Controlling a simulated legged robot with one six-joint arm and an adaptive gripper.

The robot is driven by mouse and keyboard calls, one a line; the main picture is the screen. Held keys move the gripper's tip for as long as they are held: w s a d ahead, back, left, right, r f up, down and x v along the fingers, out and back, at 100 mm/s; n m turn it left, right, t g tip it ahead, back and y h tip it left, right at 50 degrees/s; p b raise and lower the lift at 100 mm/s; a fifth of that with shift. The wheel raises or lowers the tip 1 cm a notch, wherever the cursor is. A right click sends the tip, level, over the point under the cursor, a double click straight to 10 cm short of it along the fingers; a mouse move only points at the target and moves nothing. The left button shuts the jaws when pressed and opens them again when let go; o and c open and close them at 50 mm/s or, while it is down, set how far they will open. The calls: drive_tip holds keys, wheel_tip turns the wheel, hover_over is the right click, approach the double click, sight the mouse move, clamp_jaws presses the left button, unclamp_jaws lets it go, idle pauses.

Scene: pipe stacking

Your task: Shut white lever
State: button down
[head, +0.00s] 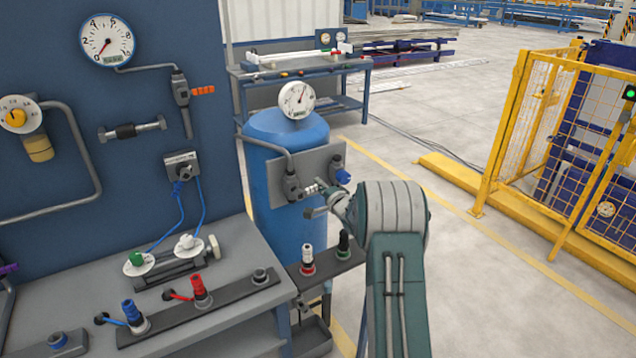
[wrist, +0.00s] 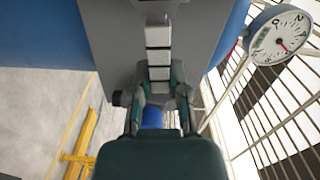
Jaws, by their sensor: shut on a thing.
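The white lever (head: 311,188) is a segmented white handle on a valve at the grey plate (head: 290,180) of the blue tank (head: 285,225). In the wrist view the white lever (wrist: 158,55) runs down the middle to between my fingers. My gripper (head: 325,196) is at the lever, and in the wrist view my gripper (wrist: 160,88) has a finger on each side of its lower end, shut on it. The fingers and arm hide part of the lever. A blue knob (head: 342,177) sits on the valve to the right.
A gauge (head: 297,100) stands on top of the tank. A small shelf (head: 325,268) with a red and a green fitting is below my gripper. A workbench (head: 225,325) with fittings is at the left. A yellow fence (head: 530,140) stands at the right, with open floor between.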

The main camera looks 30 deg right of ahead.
drive_tip(key=shift+f+m, duration=0.6)
drive_tip(key=shift+m, duration=0.2)
drive_tip(key=shift+f, duration=0.1)
drive_tip(key=c, duration=0.6)
unclamp_jaws()
drive_tip(key=shift+f, duration=0.1)
drive_tip(key=shift+d, duration=0.1)
drive_tip(key=shift+r, duration=0.2)
drive_tip(key=shift+s, duration=0.2)
drive_tip(key=s, duration=1.1)
drive_tip(key=shift+s+d+f, duration=0.1)
drive_tip(key=shift+s+d, duration=0.15)
